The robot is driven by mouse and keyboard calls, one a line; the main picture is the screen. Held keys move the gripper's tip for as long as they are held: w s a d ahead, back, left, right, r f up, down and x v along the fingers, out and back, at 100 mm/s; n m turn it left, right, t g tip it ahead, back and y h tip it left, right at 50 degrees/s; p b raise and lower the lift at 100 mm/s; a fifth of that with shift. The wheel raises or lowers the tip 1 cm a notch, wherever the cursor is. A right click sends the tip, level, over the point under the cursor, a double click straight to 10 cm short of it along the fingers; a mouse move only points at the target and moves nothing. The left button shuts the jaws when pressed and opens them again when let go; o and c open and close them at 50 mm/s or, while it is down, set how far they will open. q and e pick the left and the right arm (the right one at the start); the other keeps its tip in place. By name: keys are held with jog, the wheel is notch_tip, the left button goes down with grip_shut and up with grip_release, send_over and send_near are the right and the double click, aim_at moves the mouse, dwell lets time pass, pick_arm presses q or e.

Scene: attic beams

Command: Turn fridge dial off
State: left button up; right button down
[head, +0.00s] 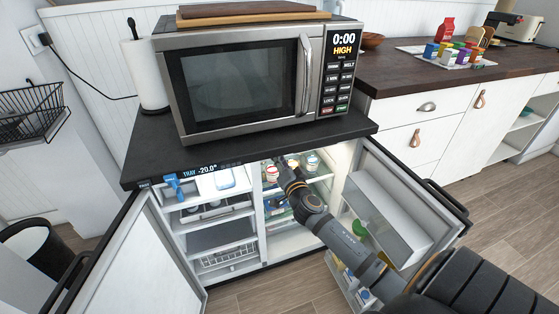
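The fridge (125,178) stands under the microwave with both doors open. Its left door (130,262) and right door (385,205) swing out towards me. A lit display (200,171) on its top front edge reads about -20.0°. My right gripper (279,162) is at the top of the right compartment, just under the fridge's top edge. Its fingertips are small and partly hidden, so I cannot tell whether it is open or shut. I cannot make out a dial; it may be hidden by the gripper or the top edge. My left gripper is out of view.
A microwave (240,80) and paper towel roll (144,75) stand on the fridge. Shelves with cups and packages fill the right compartment; drawers (221,233) fill the left. The right door's shelf (400,222) is close to my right arm. A bin (38,250) stands left.

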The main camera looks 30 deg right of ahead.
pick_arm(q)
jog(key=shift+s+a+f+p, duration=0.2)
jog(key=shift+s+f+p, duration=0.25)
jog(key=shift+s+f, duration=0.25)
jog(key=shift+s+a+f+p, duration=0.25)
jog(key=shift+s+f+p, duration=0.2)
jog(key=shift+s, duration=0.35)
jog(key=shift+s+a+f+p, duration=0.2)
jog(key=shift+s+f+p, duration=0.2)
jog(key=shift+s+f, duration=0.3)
pick_arm(e)
jog(key=shift+d+n, duration=0.1)
jog(key=shift+n, duration=13.2)
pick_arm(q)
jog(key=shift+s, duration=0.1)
